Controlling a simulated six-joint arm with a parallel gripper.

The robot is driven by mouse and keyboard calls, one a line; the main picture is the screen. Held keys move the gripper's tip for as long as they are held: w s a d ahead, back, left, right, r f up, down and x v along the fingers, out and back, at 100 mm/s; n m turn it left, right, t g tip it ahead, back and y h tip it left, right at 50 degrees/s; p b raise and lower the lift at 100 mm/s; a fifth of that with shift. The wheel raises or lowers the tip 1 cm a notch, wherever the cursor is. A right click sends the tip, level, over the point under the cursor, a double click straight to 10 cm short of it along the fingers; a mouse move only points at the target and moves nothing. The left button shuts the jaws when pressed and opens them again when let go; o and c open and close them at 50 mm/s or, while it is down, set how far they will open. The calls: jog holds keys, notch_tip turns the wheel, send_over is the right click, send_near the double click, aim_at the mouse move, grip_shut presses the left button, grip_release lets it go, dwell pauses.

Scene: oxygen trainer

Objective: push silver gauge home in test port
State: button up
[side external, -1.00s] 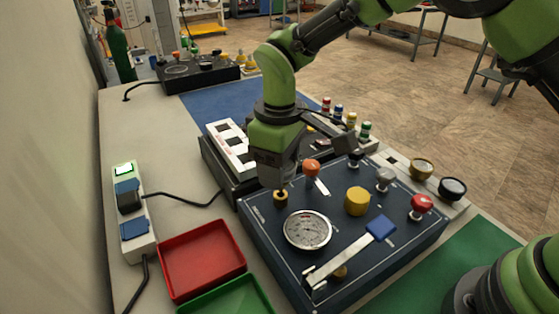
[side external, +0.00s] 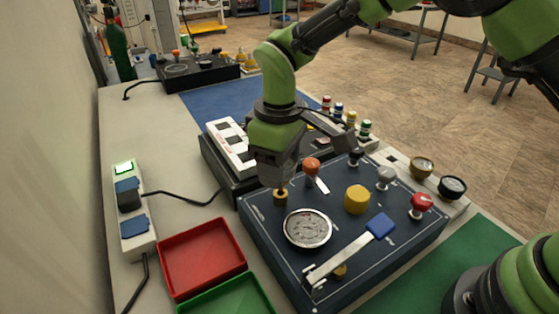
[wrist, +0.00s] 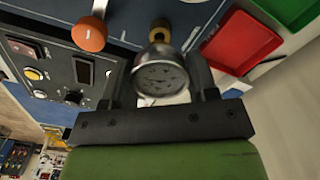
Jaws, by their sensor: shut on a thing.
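The silver gauge (wrist: 159,76), with a round pale dial, is between the two fingers of my gripper (wrist: 161,82) in the wrist view. My gripper is shut on it. The brass test port (wrist: 160,27) shows just beyond the gauge, whose silver end overlaps it in this view. The gauge is largely hidden there. I cannot tell how deep its stem sits in the port.
A large dial (side external: 307,229) is beside the port, with an orange knob (side external: 311,165) behind it. A blue-ended lever (side external: 380,227), yellow knob (side external: 357,200) and red knob (side external: 421,203) stand on the panel. A red tray (side external: 203,258) and green tray (side external: 228,297) lie at left.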

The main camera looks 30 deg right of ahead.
jog(key=shift+f, duration=1.55)
jog(key=o, duration=1.1)
jog(key=shift+r, duration=0.1)
notch_tip(320, 180, up, 10)
jog(key=shift+f, duration=0.1)
